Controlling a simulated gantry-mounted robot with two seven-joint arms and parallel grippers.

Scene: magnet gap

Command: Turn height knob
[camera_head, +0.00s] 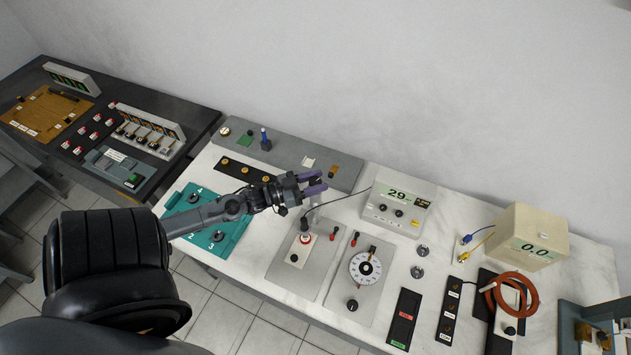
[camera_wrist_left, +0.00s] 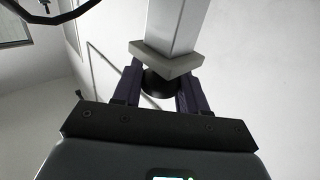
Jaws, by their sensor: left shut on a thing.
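My left gripper (camera_head: 313,183) reaches in from the left over the white bench, its purple fingers at the top of an upright post on a light grey base plate. The left wrist view shows the fingers (camera_wrist_left: 160,88) shut on a dark round knob (camera_wrist_left: 158,84), one finger on each side. The knob sits against a grey collar (camera_wrist_left: 166,60) on a square silver post (camera_wrist_left: 175,22). In the head view the knob is hidden by the gripper. Any marking on the knob cannot be read. My right gripper is in neither view.
A meter box reading 29 (camera_head: 400,200) stands right of the post, with a dark cable nearby. A round dial (camera_head: 365,268) lies front right. A teal tray (camera_head: 228,243) lies under my left arm. A beige box reading 0.0 (camera_head: 528,238) stands far right.

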